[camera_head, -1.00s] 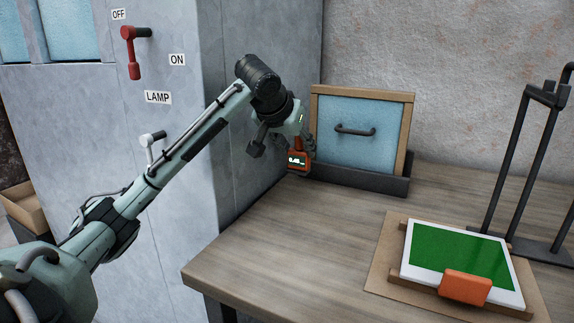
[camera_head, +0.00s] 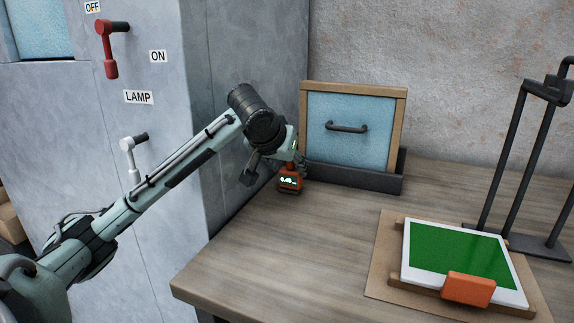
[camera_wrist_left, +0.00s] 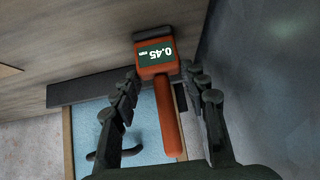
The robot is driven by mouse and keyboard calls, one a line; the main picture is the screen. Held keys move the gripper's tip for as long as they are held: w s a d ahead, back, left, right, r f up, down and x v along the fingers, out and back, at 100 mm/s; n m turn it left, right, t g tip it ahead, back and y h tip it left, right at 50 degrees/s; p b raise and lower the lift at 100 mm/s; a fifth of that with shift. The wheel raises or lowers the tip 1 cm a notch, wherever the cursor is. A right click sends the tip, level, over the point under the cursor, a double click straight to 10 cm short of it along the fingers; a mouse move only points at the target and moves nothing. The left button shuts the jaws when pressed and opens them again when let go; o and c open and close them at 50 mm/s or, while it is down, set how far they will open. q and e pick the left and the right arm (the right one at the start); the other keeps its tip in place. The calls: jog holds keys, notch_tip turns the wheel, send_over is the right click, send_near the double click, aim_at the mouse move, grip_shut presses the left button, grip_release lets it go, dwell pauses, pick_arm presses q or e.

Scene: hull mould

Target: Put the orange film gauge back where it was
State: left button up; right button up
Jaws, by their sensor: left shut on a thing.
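The orange film gauge (camera_head: 290,180) has a small dark screen with light digits. In the left wrist view, the gauge (camera_wrist_left: 158,60) reads 0.45 mm, and its orange handle runs back between my fingers. My left gripper (camera_head: 287,160) is shut on the handle, with the gauge head hanging below it. The gauge is at the table's back left, just in front of and left of the blue panel's dark tray. I cannot tell whether its dark foot touches the table. My right gripper is in neither view.
A wood-framed blue panel (camera_head: 349,128) with a handle stands in a dark tray (camera_head: 365,181). At right, a green-faced white board (camera_head: 410,262) with an orange block (camera_head: 468,289) lies on a brown mat (camera_head: 386,257). A black stand (camera_head: 509,155) is behind. The table's middle (camera_head: 320,230) is clear.

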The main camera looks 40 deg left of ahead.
pick_arm(q)
jog(key=o, duration=1.2)
jog(key=shift+s+r, duration=0.15)
jog(key=shift+r, duration=0.1)
jog(key=v, duration=1.1)
jog(key=shift+s+d+r, duration=0.1)
jog(key=shift+s+r, duration=0.05)
jog(key=shift+s, duration=0.1)
